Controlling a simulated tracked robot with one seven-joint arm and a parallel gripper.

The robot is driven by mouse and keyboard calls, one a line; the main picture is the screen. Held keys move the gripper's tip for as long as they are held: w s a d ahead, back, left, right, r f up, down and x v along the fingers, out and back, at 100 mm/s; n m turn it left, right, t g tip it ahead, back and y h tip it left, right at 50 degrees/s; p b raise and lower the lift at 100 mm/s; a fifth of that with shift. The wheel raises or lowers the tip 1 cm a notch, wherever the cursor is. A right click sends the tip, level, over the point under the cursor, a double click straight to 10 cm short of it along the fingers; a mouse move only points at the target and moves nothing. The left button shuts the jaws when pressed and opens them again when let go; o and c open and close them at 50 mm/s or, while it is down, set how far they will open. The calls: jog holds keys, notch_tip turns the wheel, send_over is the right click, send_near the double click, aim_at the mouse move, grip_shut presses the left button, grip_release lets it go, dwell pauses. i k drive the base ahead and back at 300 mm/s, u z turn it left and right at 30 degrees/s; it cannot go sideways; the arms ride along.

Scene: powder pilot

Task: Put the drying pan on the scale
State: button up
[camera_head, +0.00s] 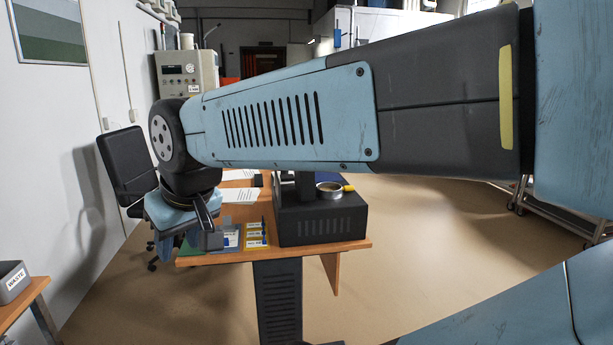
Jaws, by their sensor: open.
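A small round metal pan (329,187) with a yellow handle or tab at its right lies on top of a black vented box (320,222) on the wooden desk. It looks like the drying pan; my arm passes just above it in the picture. I cannot pick out the scale for certain; the black box may be it, or the scale may be hidden behind my arm. My gripper (206,228) is open, pointing down at the left end of the desk, left of the pan and apart from it. Its fingertips are small and partly hidden.
The wooden desk (350,244) holds papers (240,195) and yellow-and-white labelled cards (256,236) near my gripper. An office chair (128,165) stands at the left. The floor right of the desk is clear.

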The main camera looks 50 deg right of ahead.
aim_at(327, 189)
jog(key=i, duration=0.2)
jog(key=z, duration=1.7)
jog(key=i, duration=1.65)
jog(key=u, duration=0.35)
